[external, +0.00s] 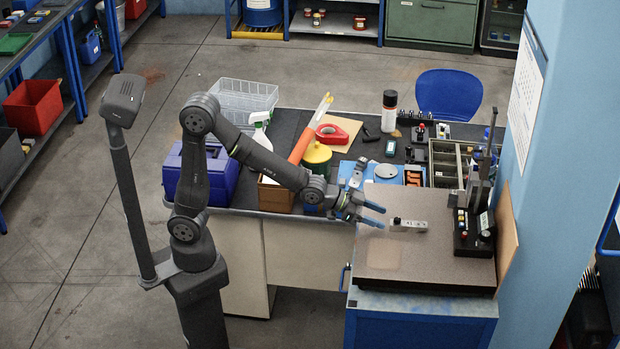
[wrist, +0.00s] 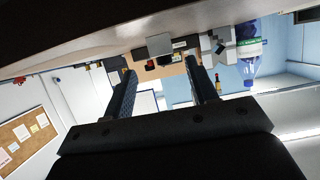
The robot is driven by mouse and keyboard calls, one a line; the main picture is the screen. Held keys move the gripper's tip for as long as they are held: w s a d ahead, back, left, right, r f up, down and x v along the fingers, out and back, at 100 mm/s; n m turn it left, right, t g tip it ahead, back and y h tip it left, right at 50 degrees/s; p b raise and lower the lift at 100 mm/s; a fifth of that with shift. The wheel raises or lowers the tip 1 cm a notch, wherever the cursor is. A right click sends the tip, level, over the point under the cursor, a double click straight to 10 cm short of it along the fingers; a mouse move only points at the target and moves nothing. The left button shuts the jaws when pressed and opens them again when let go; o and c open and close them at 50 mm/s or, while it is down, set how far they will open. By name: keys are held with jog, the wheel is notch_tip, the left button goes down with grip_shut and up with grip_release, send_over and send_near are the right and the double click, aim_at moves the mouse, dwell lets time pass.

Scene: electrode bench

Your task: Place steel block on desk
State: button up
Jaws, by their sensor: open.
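A small light-grey steel block (external: 408,225), with a dark spot near its left end, lies on the speckled brown plate (external: 385,285) on top of a blue cabinet. My gripper (external: 373,215) is level, with its blue-tipped fingers spread apart and pointing right toward the block's left end. It is apart from the block, with nothing between the fingers. The gripper (wrist: 162,68) also shows open in the wrist view; I cannot make out the block there for certain. The dark-topped desk (external: 283,125) stands behind and to the left of the plate.
A black stand with a column (external: 477,215) is at the plate's right. Behind the plate are a blue tray (external: 357,172) and a divided organizer (external: 445,160). A yellow-lidded tub (external: 317,158), spray bottle (external: 260,135) and blue toolbox (external: 220,178) crowd the desk. The plate's front is clear.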

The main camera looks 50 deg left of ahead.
aim_at(394, 220)
jog(key=shift+x, duration=3.65)
jog(key=shift+w+a, duration=0.1)
jog(key=shift+w, duration=0.05)
jog(key=shift+c, duration=0.4)
jog(key=shift+r, duration=0.1)
grip_shut()
